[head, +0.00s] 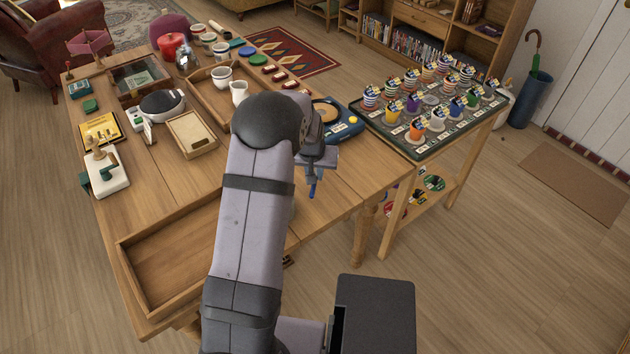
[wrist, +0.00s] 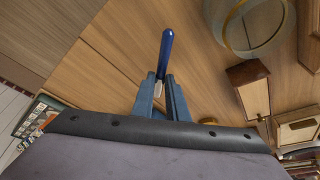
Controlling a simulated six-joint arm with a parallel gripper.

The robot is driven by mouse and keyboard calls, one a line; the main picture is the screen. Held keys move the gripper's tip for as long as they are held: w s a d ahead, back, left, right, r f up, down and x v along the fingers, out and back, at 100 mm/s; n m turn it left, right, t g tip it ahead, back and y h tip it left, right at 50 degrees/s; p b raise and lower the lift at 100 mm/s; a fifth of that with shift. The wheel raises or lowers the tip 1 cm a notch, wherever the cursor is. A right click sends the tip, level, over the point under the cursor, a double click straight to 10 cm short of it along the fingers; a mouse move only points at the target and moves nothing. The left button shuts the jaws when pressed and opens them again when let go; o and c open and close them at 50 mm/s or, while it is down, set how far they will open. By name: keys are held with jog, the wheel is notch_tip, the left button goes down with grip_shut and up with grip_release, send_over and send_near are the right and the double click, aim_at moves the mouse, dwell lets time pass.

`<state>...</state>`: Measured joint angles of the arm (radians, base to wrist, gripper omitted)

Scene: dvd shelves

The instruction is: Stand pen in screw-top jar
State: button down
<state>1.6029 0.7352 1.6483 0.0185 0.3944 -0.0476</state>
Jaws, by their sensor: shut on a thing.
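My gripper (head: 317,172) is shut on a blue pen (head: 312,189) above the wooden table. In the wrist view, the pen (wrist: 166,45) sticks out beyond the two blue-grey fingers (wrist: 162,85), and a pale part of it shows between them. A round clear glass vessel, which looks like the jar (wrist: 227,35), stands at the upper right of the wrist view, apart from the pen. Its far side is cut off by the picture edge. I cannot make out the jar in the head view, where my arm covers part of the table.
An empty wooden tray (head: 128,268) is at the table's front left. A blue device with a round disc (head: 345,130) sits behind my gripper. A side table (head: 425,152) with several patterned cups stands right. Bare tabletop surrounds the pen.

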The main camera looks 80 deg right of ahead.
jog(key=shift+f+p, duration=0.35)
jog(key=shift+f, duration=1.45)
jog(key=shift+f, duration=0.15)
jog(key=shift+a+f+b, duration=0.1)
jog(key=shift+f+b, duration=0.2)
jog(key=shift+b, duration=0.05)
jog(key=c, duration=1.7)
grip_release()
jog(key=shift+c, duration=0.2)
jog(key=shift+a+f, duration=0.1)
jog(key=shift+f, duration=0.05)
